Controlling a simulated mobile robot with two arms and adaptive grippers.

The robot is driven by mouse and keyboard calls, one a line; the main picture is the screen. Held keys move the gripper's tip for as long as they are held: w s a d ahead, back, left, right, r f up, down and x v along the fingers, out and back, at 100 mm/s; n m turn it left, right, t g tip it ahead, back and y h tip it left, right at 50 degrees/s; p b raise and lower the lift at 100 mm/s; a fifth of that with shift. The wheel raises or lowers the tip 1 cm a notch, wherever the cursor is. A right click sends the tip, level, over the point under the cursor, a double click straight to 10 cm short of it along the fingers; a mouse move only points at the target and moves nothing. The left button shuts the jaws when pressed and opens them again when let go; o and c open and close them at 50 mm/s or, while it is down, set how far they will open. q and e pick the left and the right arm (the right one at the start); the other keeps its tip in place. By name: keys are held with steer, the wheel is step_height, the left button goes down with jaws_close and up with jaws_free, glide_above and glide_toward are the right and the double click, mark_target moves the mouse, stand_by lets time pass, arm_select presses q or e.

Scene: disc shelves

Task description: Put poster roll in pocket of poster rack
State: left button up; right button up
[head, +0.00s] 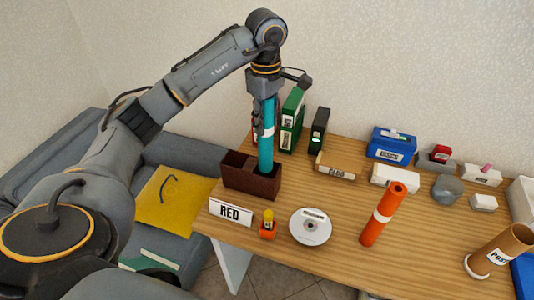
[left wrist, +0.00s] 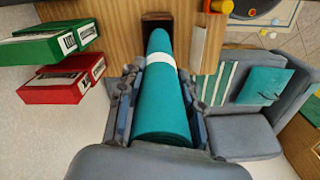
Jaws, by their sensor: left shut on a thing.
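My left gripper (head: 266,98) points down, shut on the upper part of a teal poster roll (head: 266,145) with a white band. The roll hangs nearly upright. Its lower end meets the dark brown poster rack (head: 250,185) at the right-hand pocket; I cannot tell how deep it sits. The left-hand pocket looks empty. The left wrist view shows the teal roll (left wrist: 160,105) between the fingers, with its far end over the rack (left wrist: 157,17). An orange roll (head: 377,228) with a white band stands on the table, apart from the rack. My right gripper is not in view.
A cardboard tube (head: 503,247) stands at the right. A grey sofa (head: 60,155) is left.

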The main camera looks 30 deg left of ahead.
mark_target(267, 151)
arm_select(q)
steer(key=f, duration=0.2)
steer(key=f+p, duration=0.1)
steer(key=f, duration=0.1)
steer(key=f+p, duration=0.1)
steer(key=f, duration=0.1)
steer(key=shift+w+f, duration=0.2)
steer(key=shift+w, duration=0.05)
steer(key=shift+f, duration=0.25)
steer(key=shift+s+f, duration=0.1)
steer(key=shift+f, duration=0.25)
step_height(267, 151, down, 2)
steer(key=shift+f+p, duration=0.15)
steer(key=shift+p, duration=0.45)
steer(key=shift+f, duration=0.35)
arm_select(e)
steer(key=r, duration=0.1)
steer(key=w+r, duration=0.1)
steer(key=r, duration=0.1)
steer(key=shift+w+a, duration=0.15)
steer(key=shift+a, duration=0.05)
arm_select(q)
steer(key=shift+f+b, duration=0.2)
steer(key=shift+b, duration=0.15)
steer(key=o, duration=1.1)
steer(key=shift+r, duration=0.1)
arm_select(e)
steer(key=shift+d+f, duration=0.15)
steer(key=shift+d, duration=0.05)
